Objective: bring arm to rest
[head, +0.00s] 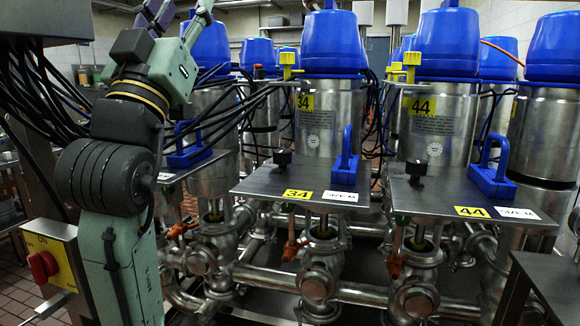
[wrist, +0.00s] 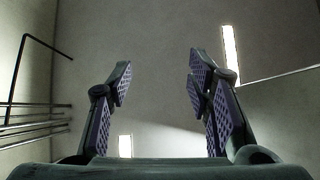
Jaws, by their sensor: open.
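My arm stands folded upward at the left of the head view, in front of the left valve column. Its upper end runs out of the top of that picture, so the fingertips do not show clearly there. In the wrist view my gripper (wrist: 160,80) is open and empty. Its purple ridged pads stand wide apart and point up at a grey ceiling. Nothing is between or touching the fingers.
Steel valve columns with blue caps (head: 333,42) fill the middle and right. Plates marked 34 (head: 250,187) and 44 (head: 445,197) carry blue handles (head: 492,170). A red switch on a yellow box (head: 62,265) is close beside my arm. Black cables hang at left. Ceiling lamps (wrist: 230,50) show above.

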